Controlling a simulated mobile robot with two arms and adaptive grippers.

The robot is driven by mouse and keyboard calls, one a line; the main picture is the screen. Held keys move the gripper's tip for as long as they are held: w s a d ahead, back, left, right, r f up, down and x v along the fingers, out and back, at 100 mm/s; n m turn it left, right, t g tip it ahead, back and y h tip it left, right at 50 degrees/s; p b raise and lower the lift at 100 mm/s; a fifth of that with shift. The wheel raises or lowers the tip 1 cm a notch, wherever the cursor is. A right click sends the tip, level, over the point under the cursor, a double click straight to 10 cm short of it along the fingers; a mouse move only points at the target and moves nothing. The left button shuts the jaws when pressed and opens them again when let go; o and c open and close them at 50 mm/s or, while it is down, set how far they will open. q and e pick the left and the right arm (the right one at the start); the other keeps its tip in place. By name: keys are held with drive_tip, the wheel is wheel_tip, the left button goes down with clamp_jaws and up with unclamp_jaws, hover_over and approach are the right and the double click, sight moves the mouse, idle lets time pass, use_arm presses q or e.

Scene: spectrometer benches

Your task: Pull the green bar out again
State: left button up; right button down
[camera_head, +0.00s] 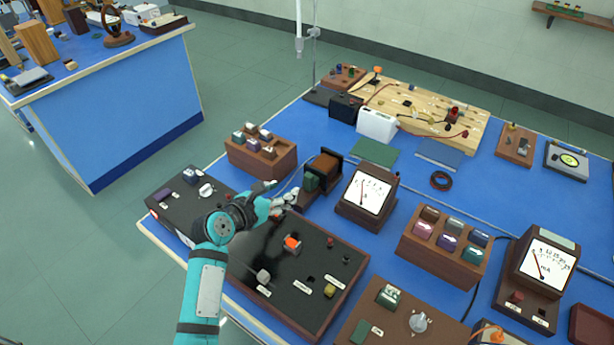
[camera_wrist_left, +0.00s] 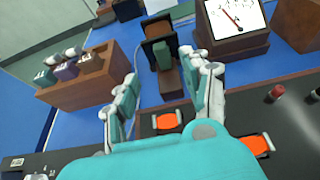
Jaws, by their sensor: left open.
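The green bar (camera_head: 311,182) sits at the near side of a dark holder with a brown block (camera_head: 325,165), on the blue bench. In the left wrist view the green bar (camera_wrist_left: 161,57) stands upright against the brown and black block (camera_wrist_left: 157,28). My left gripper (camera_head: 281,192) is open, just to the near left of the bar. In the wrist view its two fingers (camera_wrist_left: 166,92) are spread on either side of the line to the bar, with nothing between them. How deep the bar sits in the holder I cannot tell. My right gripper does not show.
A dark panel (camera_head: 330,254) with an orange switch lies below my left gripper. A wooden rack (camera_head: 262,164) of small blocks stands to the left of the holder, and a meter (camera_head: 368,196) stands close on its right. A cable runs beside the holder.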

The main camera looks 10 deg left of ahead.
use_arm(q)
approach(307, 178)
drive_tip(key=w, duration=0.2)
drive_tip(key=x, duration=0.5)
drive_tip(key=shift+d+f, duration=0.25)
drive_tip(key=shift+f, duration=0.2)
drive_tip(key=shift+b+x, duration=0.3)
drive_tip(key=shift+x, duration=0.75)
drive_tip(key=shift+w+d+f, duration=0.15)
drive_tip(key=shift+w, duration=0.2)
clamp_jaws()
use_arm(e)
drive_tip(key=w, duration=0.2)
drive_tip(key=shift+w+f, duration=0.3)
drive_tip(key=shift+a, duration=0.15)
